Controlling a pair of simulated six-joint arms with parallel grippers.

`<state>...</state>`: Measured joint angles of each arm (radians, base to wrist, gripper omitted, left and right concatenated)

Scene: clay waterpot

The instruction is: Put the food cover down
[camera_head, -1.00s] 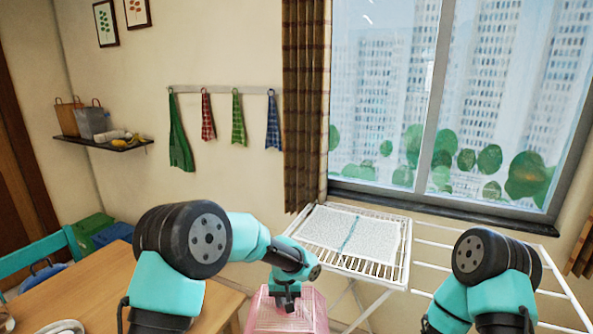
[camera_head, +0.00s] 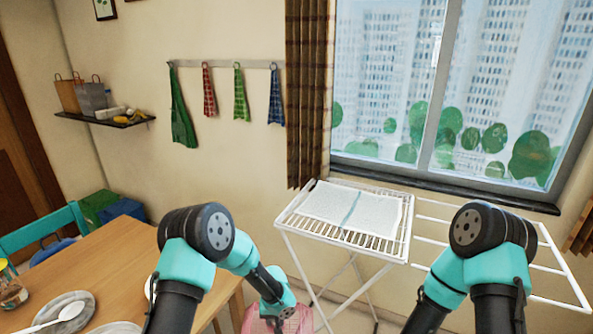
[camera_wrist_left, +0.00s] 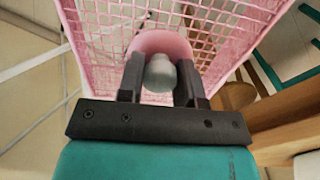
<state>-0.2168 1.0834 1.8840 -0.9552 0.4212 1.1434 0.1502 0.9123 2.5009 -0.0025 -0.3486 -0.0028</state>
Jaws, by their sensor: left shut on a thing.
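The pink mesh food cover (camera_head: 262,322) shows at the bottom edge of the head view, mostly cut off by the frame and hidden by my left arm. In the left wrist view the food cover (camera_wrist_left: 225,30) fills the upper part. My left gripper (camera_wrist_left: 160,80) is shut on its handle, a pink loop with a grey knob-like part between the fingers. In the head view my left arm reaches down beside the wooden table's right edge, with the cover held below it. My right arm is at the right, but its gripper is out of view.
A wooden table (camera_head: 85,262) with plates, a spoon and a jar (camera_head: 12,290) stands at the left. A white drying rack (camera_head: 290,218) with a cloth (camera_head: 345,212) on top stands right of the left arm, by the window. Bare floor shows between them.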

